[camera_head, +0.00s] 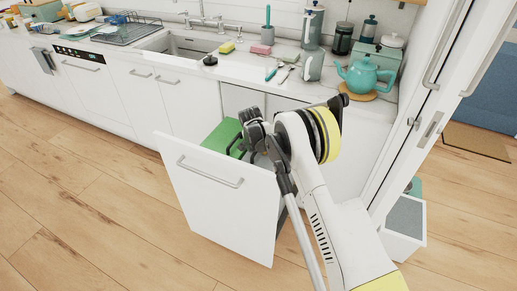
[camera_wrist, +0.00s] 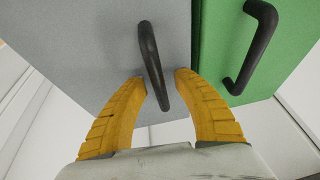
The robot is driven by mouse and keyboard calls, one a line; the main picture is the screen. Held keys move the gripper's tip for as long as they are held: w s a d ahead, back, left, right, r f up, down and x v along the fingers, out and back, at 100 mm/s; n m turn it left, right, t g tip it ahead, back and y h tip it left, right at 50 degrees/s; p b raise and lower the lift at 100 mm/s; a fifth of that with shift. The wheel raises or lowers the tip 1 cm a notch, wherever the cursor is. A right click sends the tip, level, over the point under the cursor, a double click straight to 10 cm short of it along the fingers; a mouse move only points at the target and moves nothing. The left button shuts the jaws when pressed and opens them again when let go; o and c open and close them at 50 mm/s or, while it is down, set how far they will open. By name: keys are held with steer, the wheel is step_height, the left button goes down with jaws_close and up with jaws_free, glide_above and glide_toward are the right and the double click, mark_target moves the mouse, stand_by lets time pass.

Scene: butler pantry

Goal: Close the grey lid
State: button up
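The grey lid (camera_wrist: 100,50) fills the left of the wrist view, with a black bar handle (camera_wrist: 151,55) standing out from it. My gripper (camera_wrist: 158,80) has its two yellow fingers apart, one on each side of this handle, with gaps visible. In the head view my gripper (camera_head: 258,137) is over the pulled-out white drawer (camera_head: 225,205) and hides most of the grey lid. The lid's tilt is hard to tell. A green lid (camera_wrist: 235,45) with its own black handle (camera_wrist: 254,50) lies right beside the grey one; it also shows in the head view (camera_head: 222,134).
The white counter (camera_head: 225,68) above holds a teal teapot (camera_head: 364,75), jars and a sink (camera_head: 190,45). The drawer front stands out into the room. A white bin with a grey top (camera_head: 405,215) stands at right. Wooden floor (camera_head: 90,200) is clear at left.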

steer(key=v, duration=1.2)
steer(key=s+d+r+n, duration=0.1)
steer(key=s+d+r, duration=0.2)
steer(key=s+r, duration=0.35)
steer(key=s+d+r+n+t+y, duration=0.1)
steer(key=s+d+r, duration=0.2)
steer(key=s+r, duration=0.4)
steer(key=s+d+r+n, duration=0.1)
steer(key=s+d+r, duration=0.2)
steer(key=s+r, duration=0.4)
steer(key=s+d+n+t, duration=0.1)
steer(key=s+d, duration=0.1)
steer(key=s, duration=0.8)
steer(key=s+d+n+t, duration=0.1)
steer(key=s+d+n, duration=0.1)
steer(key=s, duration=0.9)
steer(key=shift+s+d+f+y, duration=0.2)
steer(key=shift+s+d+y, duration=0.1)
